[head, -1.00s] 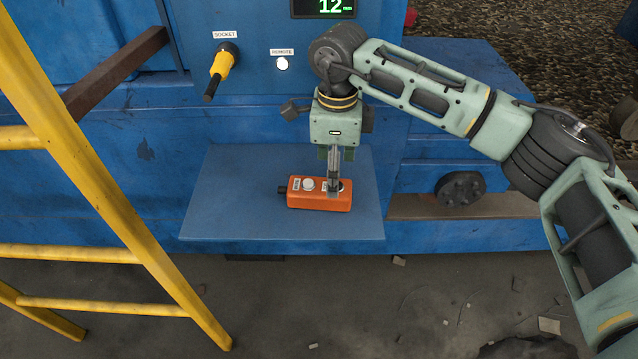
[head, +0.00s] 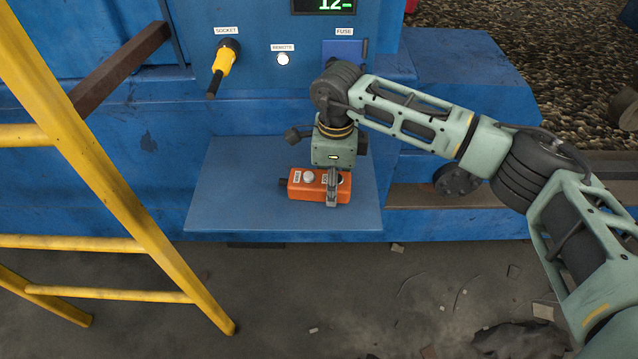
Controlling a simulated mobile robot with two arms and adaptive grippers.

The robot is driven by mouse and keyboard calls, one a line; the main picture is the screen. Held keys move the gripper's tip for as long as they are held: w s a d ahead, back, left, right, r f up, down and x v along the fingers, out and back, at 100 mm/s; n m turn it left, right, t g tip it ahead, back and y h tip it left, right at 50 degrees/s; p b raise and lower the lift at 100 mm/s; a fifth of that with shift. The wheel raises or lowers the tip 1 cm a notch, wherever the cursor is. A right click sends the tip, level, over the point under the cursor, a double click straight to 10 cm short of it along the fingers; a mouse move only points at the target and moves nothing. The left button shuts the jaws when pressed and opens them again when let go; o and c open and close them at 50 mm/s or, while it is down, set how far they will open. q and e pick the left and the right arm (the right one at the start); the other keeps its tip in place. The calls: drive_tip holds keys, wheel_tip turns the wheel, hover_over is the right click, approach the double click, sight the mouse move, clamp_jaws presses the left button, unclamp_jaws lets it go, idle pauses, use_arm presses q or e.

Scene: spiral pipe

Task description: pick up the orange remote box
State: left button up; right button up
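The orange remote box (head: 308,190) lies flat on the blue shelf (head: 230,205). It has a round white button and a dark part at its right end. My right gripper (head: 332,190) points down over the right half of the box. One finger shows against the box's near side. The other finger is hidden, so I cannot tell whether the fingers press on the box or stand apart from it. My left gripper is not in view.
A yellow ladder (head: 110,180) stands at the left, with a brown beam (head: 120,70) behind it. On the blue panel are a yellow plug (head: 221,66) under SOCKET, a lit REMOTE lamp (head: 283,59) and a blue FUSE part (head: 343,50). The shelf's left part is clear.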

drive_tip(key=c, duration=0.9)
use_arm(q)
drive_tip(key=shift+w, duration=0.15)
use_arm(e)
drive_tip(key=shift+r, duration=0.1)
drive_tip(key=shift+w+r+b, duration=0.1)
drive_tip(key=shift+r+b, duration=0.2)
drive_tip(key=shift+r, duration=0.15)
wheel_tip(320, 180, up, 3)
drive_tip(key=shift+f+b, duration=0.1)
drive_tip(key=shift+b, duration=0.65)
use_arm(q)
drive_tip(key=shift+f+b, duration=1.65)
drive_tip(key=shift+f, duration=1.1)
use_arm(e)
drive_tip(key=shift+s+d+r, duration=1.1)
drive_tip(key=shift+d+r, duration=0.1)
drive_tip(key=shift+d, duration=0.4)
drive_tip(key=shift+s+d+r, duration=1.15)
drive_tip(key=shift+d+r, duration=0.1)
drive_tip(key=shift+d, duration=0.4)
drive_tip(key=shift+s+d+r, duration=1.1)
drive_tip(key=shift+d+r, duration=0.1)
drive_tip(key=shift+d, duration=0.4)
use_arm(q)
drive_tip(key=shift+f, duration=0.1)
use_arm(e)
drive_tip(key=shift+f, duration=0.15)
